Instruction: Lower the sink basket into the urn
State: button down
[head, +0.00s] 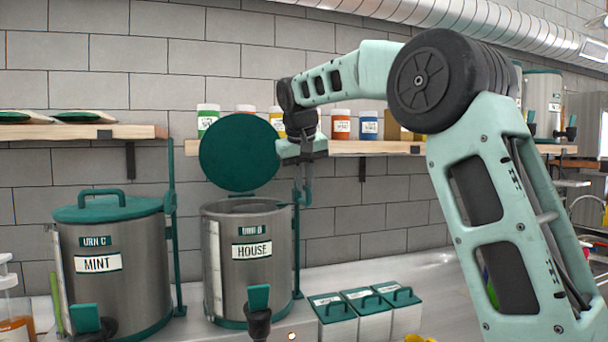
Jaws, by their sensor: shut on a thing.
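My gripper (303,190) points down just right of the open lid, above the right rim of the urn labelled HOUSE. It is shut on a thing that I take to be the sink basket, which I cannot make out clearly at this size. The HOUSE urn (250,285) is a steel cylinder with a dark teal base and tap. Its round teal lid (240,152) is raised upright at the back, and the mouth is open. The inside of the urn is mostly hidden by the low viewing angle.
A closed urn labelled MINT (112,270) stands to the left. Several teal-lidded white bins (370,318) stand at right front. A wooden shelf (350,148) with jars runs behind my gripper. A teal post (297,250) rises at the HOUSE urn's right side.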

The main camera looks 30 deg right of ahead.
jog(key=shift+f, duration=0.3)
jog(key=c, duration=1.5)
grip_release()
jog(key=shift+o, duration=0.2)
jog(key=shift+r, duration=0.1)
jog(key=p+v, duration=0.1)
jog(key=v, duration=1.6)
jog(key=shift+a+r, duration=0.1)
jog(key=shift+r, duration=0.05)
